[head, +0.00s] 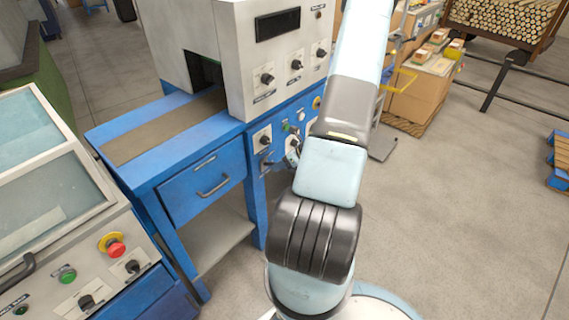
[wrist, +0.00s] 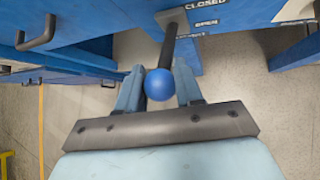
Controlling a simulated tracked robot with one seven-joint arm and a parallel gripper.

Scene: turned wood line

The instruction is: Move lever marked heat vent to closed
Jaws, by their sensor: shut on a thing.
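The lever (wrist: 168,48) shows in the wrist view as a dark rod ending in a blue ball knob (wrist: 159,84). It comes out of a grey plate on a blue panel. The words CLOSED and OPEN are printed beside the plate, CLOSED nearer the top edge of the picture. My gripper (wrist: 159,90) is shut on the knob, with one finger on each side of it. The lever's rod points from the plate toward my gripper. The name of the lever is not readable. In the head view my arm hides most of the lever area.
A blue bench with a drawer (head: 205,188) stands left of my arm, under a grey control box (head: 255,75) with several dials. Another console (head: 100,260) with a red button (head: 116,248) is at lower left.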

